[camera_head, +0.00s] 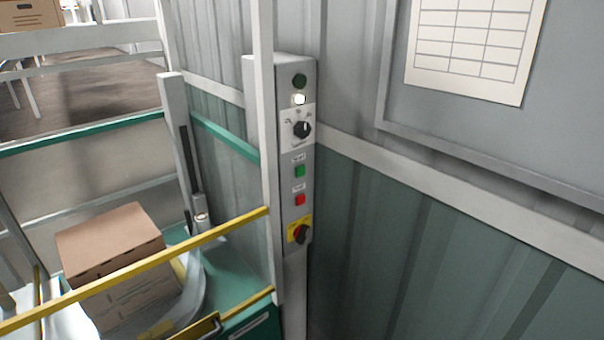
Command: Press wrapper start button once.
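The wrapper's control box (310,96) is a tall, narrow grey post in the middle of the head view. The green button (299,171), under a small label that seems to read start, sits about halfway down its face. A red button (300,199) is just below it. Above are a dark green round part (300,81), a lit white lamp (299,99) and a black rotary switch (302,129). A red-and-black knob on a yellow plate (299,231) is at the bottom. Neither gripper shows in this view.
A yellow bar (150,266) crosses in front at lower left, and a white frame post (266,130) stands just left of the box. A carton (110,240) sits inside the wrapper frame. A corrugated wall (400,240) with a board and paper chart (475,45) is at right.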

